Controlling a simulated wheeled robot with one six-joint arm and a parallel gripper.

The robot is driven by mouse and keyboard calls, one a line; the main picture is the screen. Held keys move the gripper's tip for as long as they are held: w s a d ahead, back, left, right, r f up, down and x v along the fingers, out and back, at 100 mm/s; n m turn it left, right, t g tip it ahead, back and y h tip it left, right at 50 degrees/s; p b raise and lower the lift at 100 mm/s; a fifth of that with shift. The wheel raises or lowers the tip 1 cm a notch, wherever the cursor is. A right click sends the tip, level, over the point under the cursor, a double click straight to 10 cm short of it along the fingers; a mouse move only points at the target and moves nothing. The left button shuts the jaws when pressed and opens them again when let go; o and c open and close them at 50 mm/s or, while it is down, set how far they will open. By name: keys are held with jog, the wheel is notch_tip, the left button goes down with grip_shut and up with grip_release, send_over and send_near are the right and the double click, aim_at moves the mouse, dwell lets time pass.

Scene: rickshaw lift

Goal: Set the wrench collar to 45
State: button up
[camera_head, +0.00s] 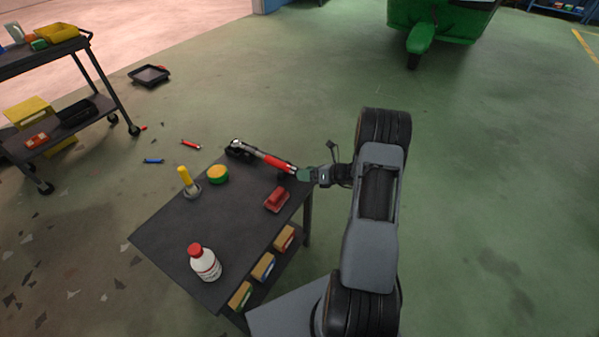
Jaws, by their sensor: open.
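The wrench (276,162) lies near the back edge of the dark table, with a silver shaft and a red section towards its right end. Its dark head end (238,148) points to the left. My gripper (303,175) is at the right end of the wrench, by the collar end, and is open. The gripper covers part of that end, so I cannot tell whether the fingers are around the collar or only beside it. The collar's scale is too small to read.
A cart (95,75) stands left; open floor lies right.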

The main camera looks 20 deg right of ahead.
jog(key=p+v, duration=0.1)
jog(key=v, duration=0.9)
dwell(0.3)
jog(key=s+a+f+n+g, duration=0.1)
jog(key=s+a+n+g, duration=0.2)
jog(key=s+n+g, duration=0.35)
jog(key=s+a+r+n+g+h+p, duration=0.3)
jog(key=a+r+n+p, duration=0.2)
jog(key=r+n, duration=0.4)
jog(key=s+a+r+n+t+h+p, duration=0.1)
jog(key=a+r+n+p, duration=0.3)
jog(key=r, duration=0.6)
jog(key=s+a+r+n+t+h+p, duration=0.1)
jog(key=s+a+r+n+h+p, duration=0.2)
jog(key=r+n, duration=0.5)
jog(key=s+a+r+n+t+h+p, duration=0.1)
jog(key=a+r+n+h+p, duration=0.2)
jog(key=r, duration=0.9)
jog(key=a+n+p, duration=0.2)
jog(key=n+p, duration=0.1)
jog(key=shift+s+a+h, duration=0.2)
jog(key=shift+s+h, duration=0.1)
jog(key=shift+s, duration=0.1)
